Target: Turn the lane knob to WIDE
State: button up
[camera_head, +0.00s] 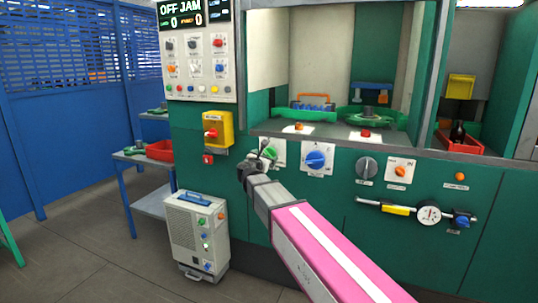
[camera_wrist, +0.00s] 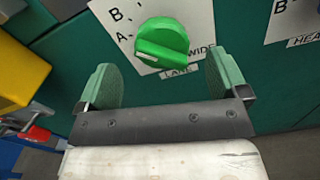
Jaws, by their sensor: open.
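The lane knob (camera_wrist: 162,40) is a round green knob with a raised grip bar on a white plate, above a tag reading LANE. B and A are printed at its left and WIDE at its right. A pale mark shows on the bar's lower left end, on the A side, away from WIDE. In the head view the knob (camera_head: 271,153) is on the green panel, just right of my gripper (camera_head: 254,163). In the wrist view my gripper (camera_wrist: 161,80) is open, its two green pads apart below and either side of the knob. Nothing is between them.
A blue knob (camera_head: 315,160) on a white plate is right of the lane knob. A yellow box (camera_head: 219,130) with a red button is at its upper left. A grey floor unit (camera_head: 199,237) stands below left. Grey dial (camera_head: 367,168) and gauge (camera_head: 429,215) are further right.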

aim_at(268, 155)
jog(key=x, duration=0.5)
jog(key=shift+w+d, duration=0.2)
jog(key=shift+w, duration=0.15)
jog(key=c, duration=0.9)
